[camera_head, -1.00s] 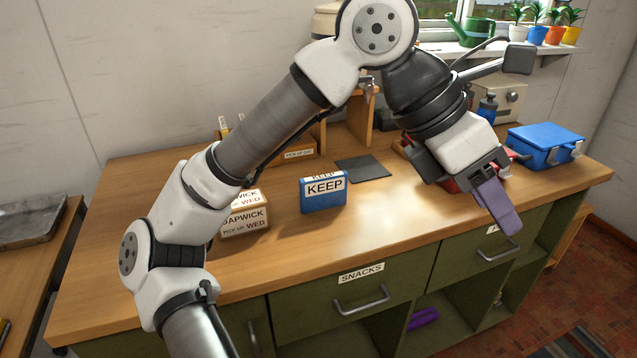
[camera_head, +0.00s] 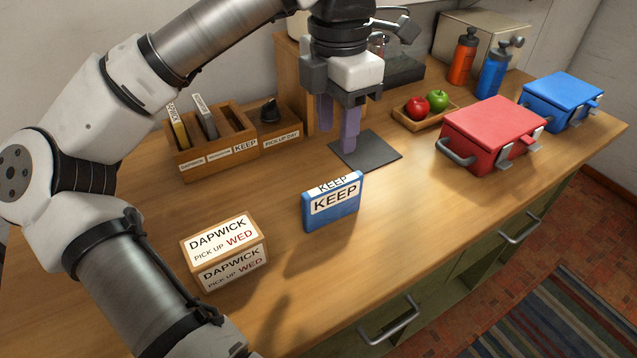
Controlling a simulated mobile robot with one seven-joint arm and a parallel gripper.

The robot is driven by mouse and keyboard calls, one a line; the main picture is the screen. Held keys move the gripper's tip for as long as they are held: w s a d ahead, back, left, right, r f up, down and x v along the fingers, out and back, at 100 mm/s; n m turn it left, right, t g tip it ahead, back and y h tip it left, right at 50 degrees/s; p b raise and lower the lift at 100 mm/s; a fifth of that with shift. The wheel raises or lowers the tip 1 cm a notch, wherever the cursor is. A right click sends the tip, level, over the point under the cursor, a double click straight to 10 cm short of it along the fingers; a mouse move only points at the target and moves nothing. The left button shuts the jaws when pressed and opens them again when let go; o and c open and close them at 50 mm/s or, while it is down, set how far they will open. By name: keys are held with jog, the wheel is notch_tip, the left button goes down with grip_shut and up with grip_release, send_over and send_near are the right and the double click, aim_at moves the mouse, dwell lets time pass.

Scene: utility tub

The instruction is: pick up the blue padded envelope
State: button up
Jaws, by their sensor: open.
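The blue padded envelope (camera_head: 333,212) stands upright on the wooden counter, with white KEEP labels on its front and top edge. My gripper (camera_head: 338,138) points down, open and empty, with its purple fingers above the counter. In the picture it shows just above and behind the envelope, over or near the dark mat. The fingers are apart from the envelope.
A cardboard DAPWICK box (camera_head: 224,257) stands left of the envelope. Behind are a wooden sorter (camera_head: 215,150) and a dark mat (camera_head: 378,153). A fruit tray (camera_head: 402,117), a red case (camera_head: 492,135) and a blue case (camera_head: 562,100) stand right. Counter around the envelope is clear.

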aim_at(333, 184)
notch_tip(333, 184, down, 14)
jog(key=shift+s+r+p, duration=0.1)
jog(key=shift+p, duration=1.05)
grip_shut()
